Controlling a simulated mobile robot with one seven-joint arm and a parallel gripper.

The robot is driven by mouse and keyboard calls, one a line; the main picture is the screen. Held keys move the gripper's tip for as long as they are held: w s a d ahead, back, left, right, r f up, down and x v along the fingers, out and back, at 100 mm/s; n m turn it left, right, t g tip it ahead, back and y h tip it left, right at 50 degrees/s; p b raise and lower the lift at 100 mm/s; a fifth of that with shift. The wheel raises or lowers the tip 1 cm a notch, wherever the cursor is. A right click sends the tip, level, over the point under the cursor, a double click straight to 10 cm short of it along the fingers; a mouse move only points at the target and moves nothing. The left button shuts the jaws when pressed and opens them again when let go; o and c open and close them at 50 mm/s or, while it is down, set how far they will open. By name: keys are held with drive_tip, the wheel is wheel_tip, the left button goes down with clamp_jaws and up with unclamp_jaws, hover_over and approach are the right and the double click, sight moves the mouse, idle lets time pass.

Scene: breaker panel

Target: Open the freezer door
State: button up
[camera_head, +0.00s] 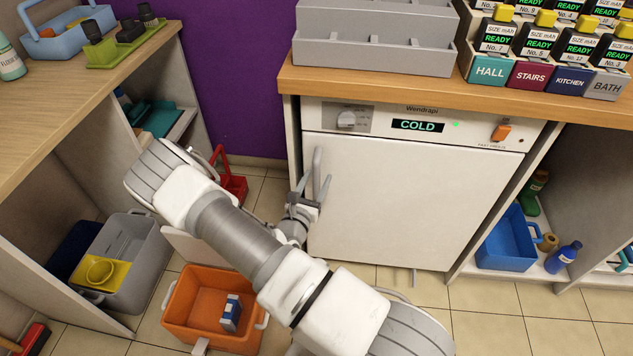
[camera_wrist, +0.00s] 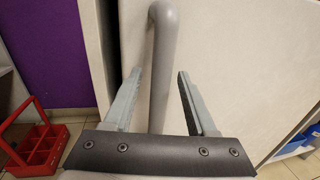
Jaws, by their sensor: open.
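The freezer is a white unit under the wooden counter, with its door (camera_head: 410,200) closed in the head view. A grey vertical bar handle (camera_head: 317,170) is on the door's left side. The panel above the door reads COLD. My gripper (camera_head: 312,193) is at the handle. In the wrist view, my gripper (camera_wrist: 155,95) is open, with one finger on each side of the handle (camera_wrist: 162,60). The handle stands between the fingers, with gaps visible on both sides. The handle's lower end is hidden behind the gripper body in the wrist view.
An orange crate (camera_head: 205,302) with a small box stands on the floor below my arm. A red caddy (camera_head: 232,186) stands left of the freezer, also in the wrist view (camera_wrist: 40,145). A grey bin (camera_head: 140,262) is at left. Tiled floor before the freezer's right is clear.

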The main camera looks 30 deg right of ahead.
clamp_jaws()
idle(0.3)
idle(1.2)
